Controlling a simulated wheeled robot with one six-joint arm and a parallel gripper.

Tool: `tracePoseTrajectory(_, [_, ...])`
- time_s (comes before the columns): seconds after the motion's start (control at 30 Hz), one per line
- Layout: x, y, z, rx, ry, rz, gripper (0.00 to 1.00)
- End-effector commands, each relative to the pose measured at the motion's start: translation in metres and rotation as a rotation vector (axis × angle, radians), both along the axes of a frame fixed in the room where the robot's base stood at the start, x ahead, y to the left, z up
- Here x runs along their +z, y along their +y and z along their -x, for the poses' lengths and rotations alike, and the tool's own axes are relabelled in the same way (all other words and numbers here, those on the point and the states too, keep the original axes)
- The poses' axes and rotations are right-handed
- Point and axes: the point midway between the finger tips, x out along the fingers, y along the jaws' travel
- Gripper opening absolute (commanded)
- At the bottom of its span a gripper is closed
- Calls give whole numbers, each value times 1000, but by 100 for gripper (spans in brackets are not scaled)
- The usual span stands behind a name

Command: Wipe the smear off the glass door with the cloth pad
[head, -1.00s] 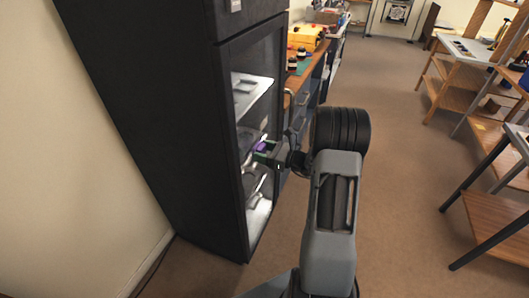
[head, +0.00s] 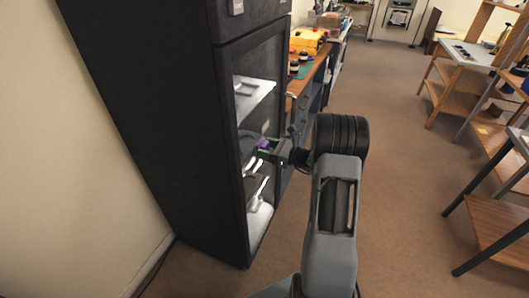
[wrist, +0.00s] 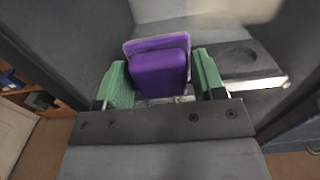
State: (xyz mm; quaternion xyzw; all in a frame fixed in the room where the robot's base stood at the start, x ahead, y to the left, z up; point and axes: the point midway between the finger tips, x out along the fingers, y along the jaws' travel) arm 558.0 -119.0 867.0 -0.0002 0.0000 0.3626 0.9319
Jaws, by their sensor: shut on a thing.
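The tall dark cabinet has a glass door (head: 268,85) facing right in the head view; its pane also fills much of the wrist view. My gripper (head: 268,149) is at the door's middle height. It is shut on the purple cloth pad (head: 263,143). In the wrist view the pad (wrist: 160,72) sits between the two green fingers of my gripper (wrist: 166,82), with a paler purple edge behind it. The pad is at or very near the glass; I cannot tell whether it touches. I cannot clearly make out the smear; a pale hazy patch at the wrist view's top may be a shelf or the smear.
Lit shelves (head: 254,95) with metal items show through the glass. A wooden workbench (head: 306,82) with a yellow case (head: 308,40) stands just beyond the cabinet. Tables and shelving (head: 470,85) line the right. The brown floor (head: 400,150) between is clear.

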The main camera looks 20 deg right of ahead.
Motion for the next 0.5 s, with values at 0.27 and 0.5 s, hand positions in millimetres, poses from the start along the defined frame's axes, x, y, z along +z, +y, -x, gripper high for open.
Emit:
tracePoseTrajectory(0.27, [-1,-11,-11,-1,-2,1,44])
tracePoseTrajectory(0.5, [0,-22,-23,0,0,0,44])
